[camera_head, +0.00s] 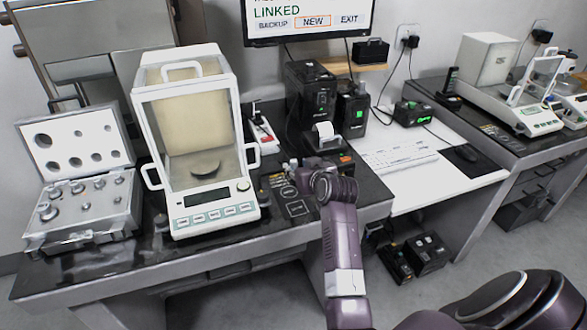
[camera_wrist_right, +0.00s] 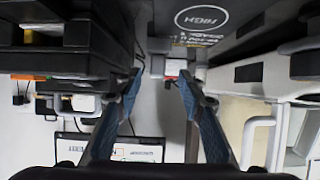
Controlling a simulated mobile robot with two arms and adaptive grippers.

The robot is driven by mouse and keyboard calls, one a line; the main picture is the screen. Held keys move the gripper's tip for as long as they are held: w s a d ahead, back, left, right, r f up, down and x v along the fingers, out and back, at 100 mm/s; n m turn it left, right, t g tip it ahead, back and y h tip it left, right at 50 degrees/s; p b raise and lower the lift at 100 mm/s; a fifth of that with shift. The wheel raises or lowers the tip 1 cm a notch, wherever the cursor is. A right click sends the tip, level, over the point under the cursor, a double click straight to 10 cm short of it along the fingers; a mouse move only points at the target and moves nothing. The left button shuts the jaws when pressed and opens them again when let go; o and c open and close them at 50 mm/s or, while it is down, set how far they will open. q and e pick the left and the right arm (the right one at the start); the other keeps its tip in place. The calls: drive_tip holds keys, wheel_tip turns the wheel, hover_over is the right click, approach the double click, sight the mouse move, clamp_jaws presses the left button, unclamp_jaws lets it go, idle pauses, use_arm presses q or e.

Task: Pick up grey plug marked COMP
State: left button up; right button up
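My right gripper (camera_head: 298,172) is low over the dark left table, near the small printer. In the right wrist view its two blue-padded fingers (camera_wrist_right: 158,82) are spread apart. In the head view my arm and gripper cover that spot. My left gripper is not in view.
A glass-sided balance (camera_head: 200,195) and an open weight case (camera_head: 80,235) stand left of my right gripper. The printer (camera_head: 326,138) and black boxes crowd the back. A white desk with a keyboard (camera_head: 398,156) is to the right.

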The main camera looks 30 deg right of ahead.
sight(295, 163)
drive_tip(key=x, duration=0.4)
drive_tip(key=shift+w+d, duration=0.2)
drive_tip(key=shift+d, duration=0.05)
drive_tip(key=shift+w, duration=0.2)
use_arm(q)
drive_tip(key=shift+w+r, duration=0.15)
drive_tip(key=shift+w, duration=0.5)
use_arm(e)
clamp_jaws()
